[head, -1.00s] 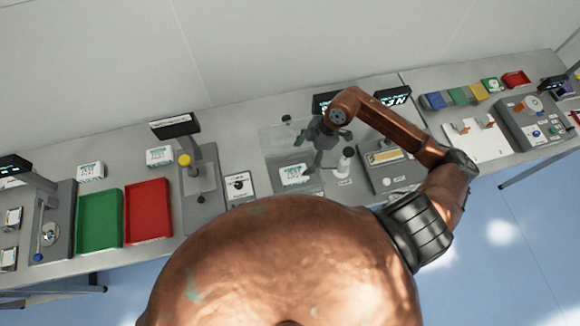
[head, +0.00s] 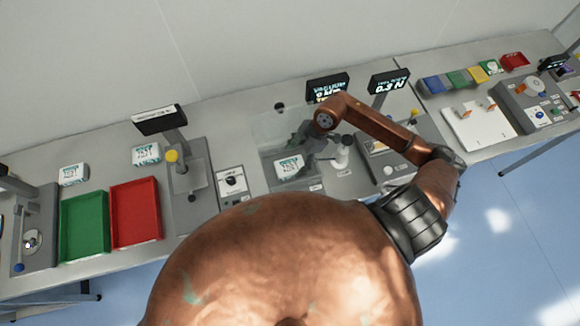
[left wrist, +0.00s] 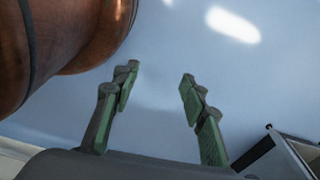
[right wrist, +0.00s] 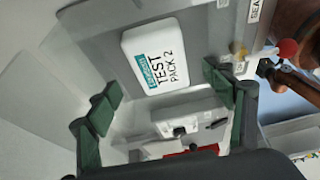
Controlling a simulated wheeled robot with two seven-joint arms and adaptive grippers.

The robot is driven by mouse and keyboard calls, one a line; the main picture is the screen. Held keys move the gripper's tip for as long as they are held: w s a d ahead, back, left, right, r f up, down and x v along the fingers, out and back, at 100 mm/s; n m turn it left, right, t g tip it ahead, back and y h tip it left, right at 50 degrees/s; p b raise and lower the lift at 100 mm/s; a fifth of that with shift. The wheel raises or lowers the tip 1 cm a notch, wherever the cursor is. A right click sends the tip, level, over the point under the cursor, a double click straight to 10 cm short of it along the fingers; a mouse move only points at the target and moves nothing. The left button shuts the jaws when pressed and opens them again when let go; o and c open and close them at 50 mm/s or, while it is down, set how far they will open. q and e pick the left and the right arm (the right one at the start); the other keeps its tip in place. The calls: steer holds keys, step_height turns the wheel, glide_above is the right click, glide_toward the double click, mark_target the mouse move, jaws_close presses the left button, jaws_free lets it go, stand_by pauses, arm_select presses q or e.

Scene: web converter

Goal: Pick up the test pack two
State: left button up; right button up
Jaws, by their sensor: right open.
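Test pack two, a white rounded pack with teal and black print, shows its label "TEST PACK 2" in the right wrist view (right wrist: 160,55). In the head view the pack (head: 288,167) lies in a clear-walled station near the bench's middle. My right gripper (right wrist: 163,88) is open and empty, its fingers spread wide with the pack beyond the tips. In the head view the right gripper (head: 306,141) is just above and right of the pack, partly hidden by its own arm. My left gripper (left wrist: 158,88) is open and empty over blue floor.
A white cylinder (head: 342,152) stands close to the right of the pack. Display screens (head: 327,87) rise behind the station. Two other white packs (head: 146,154) (head: 73,174) lie farther left, behind the red tray (head: 137,211) and green tray (head: 85,224).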

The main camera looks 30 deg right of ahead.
mark_target(292, 165)
steer(key=shift+d+p+x, duration=0.2)
steer(key=shift+p+x, duration=0.2)
steer(key=shift+x, duration=1.85)
steer(key=shift+s+f, duration=0.1)
steer(key=shift+c, duration=0.7)
steer(key=c, duration=1.3)
steer(key=shift+o, duration=0.2)
